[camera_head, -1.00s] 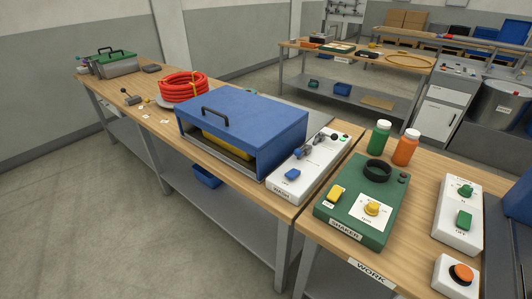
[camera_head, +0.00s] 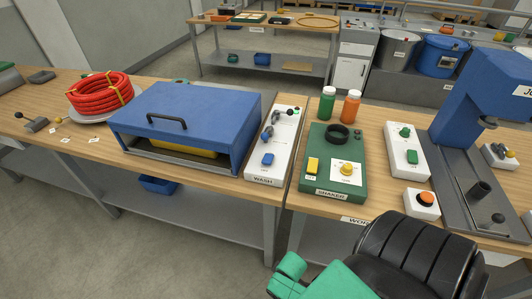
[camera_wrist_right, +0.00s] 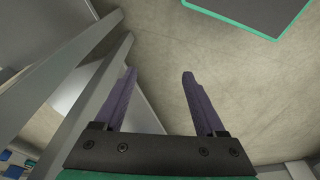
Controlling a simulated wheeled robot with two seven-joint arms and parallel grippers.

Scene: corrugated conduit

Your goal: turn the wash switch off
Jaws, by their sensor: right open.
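The white wash panel (camera_head: 272,150) stands on the bench in the head view, right of the blue box. It carries a blue rocker switch (camera_head: 268,160) near its front edge, above the WASH label, and a grey valve-like fitting further back. The rocker's exact tilt is too small to tell. My right gripper (camera_wrist_right: 159,75) is open and empty in the right wrist view, with its two purple fingers apart over the floor, beside the bench frame. In the head view only my right arm shows, at the bottom, well apart from the wash panel. My left gripper is not in view.
A blue hooded box (camera_head: 185,120) stands left of the panel. The green shaker unit (camera_head: 335,180) is to its right, with green (camera_head: 327,104) and orange (camera_head: 351,107) bottles behind. Further right are a white switch box (camera_head: 407,150) and a blue press (camera_head: 485,95).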

